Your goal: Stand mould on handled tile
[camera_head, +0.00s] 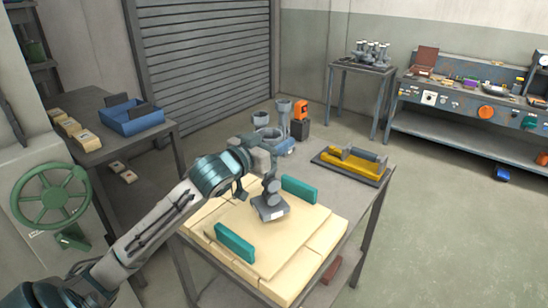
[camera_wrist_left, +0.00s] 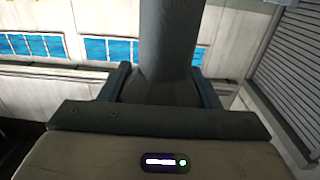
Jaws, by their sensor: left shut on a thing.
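The handled tile (camera_head: 270,246) is a cream slab with two teal handles, one at its front left (camera_head: 235,243) and one at its back right (camera_head: 299,189). It lies on cream blocks on the metal table. The grey mould (camera_head: 271,208) is upright over the tile between the handles. I cannot tell whether its base touches the tile. My left gripper (camera_head: 266,172) is shut on the mould's upper part. In the left wrist view the mould (camera_wrist_left: 168,40) shows as a grey column between the two fingers (camera_wrist_left: 163,90). My right gripper is not in view.
Behind the tile stand grey cup-like parts (camera_head: 267,133) and an orange-and-black tool (camera_head: 300,120). A dark tray with yellow pieces (camera_head: 355,165) lies at the table's back right. A side table with a blue bin (camera_head: 130,119) is at left. A green handwheel (camera_head: 52,197) is near my arm.

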